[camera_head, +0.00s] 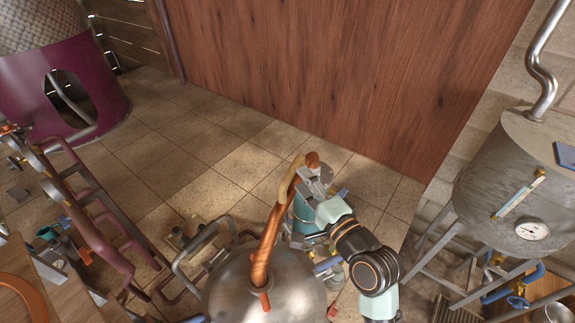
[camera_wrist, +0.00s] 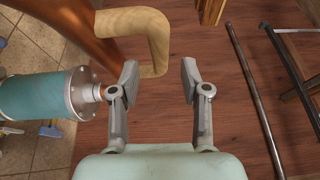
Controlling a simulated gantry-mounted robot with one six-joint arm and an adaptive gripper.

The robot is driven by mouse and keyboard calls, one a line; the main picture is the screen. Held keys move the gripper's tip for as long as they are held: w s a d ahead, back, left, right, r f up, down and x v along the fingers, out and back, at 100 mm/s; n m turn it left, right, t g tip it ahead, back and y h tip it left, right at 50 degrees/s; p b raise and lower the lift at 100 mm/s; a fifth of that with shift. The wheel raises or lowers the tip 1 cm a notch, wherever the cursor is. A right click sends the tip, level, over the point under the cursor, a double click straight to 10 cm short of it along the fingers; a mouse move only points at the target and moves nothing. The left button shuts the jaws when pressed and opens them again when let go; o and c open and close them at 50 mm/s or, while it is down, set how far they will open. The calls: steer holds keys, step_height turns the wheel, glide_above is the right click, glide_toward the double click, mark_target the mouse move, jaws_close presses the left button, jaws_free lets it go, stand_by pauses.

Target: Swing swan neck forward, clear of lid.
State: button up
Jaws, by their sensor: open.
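The copper swan neck (camera_head: 264,247) rises from the domed metal lid (camera_head: 262,290) and leans up and to the right in the head view. A tan handle (camera_head: 287,181) is fixed near its upper end. In the wrist view the copper tube (camera_wrist: 75,32) runs at the upper left, and the bent handle (camera_wrist: 158,38) reaches down to the gap between my fingertips. My gripper (camera_wrist: 158,80) is open, with nothing clamped in it. In the head view my gripper (camera_head: 312,180) is beside the handle, to its right; whether they touch cannot be told.
A teal cylinder (camera_wrist: 32,97) with a metal flange is left of my gripper in the wrist view. A grey tank (camera_head: 520,185) with a gauge stands at the right. A wooden wall (camera_head: 350,80) is behind. Pipe frames (camera_head: 100,215) are at the left; tiled floor (camera_head: 215,150) is open between.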

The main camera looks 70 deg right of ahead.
mark_target(293, 166)
steer(key=x, duration=0.5)
steer(key=shift+w+p, duration=0.1)
steer(key=shift+p, duration=0.2)
jaws_close()
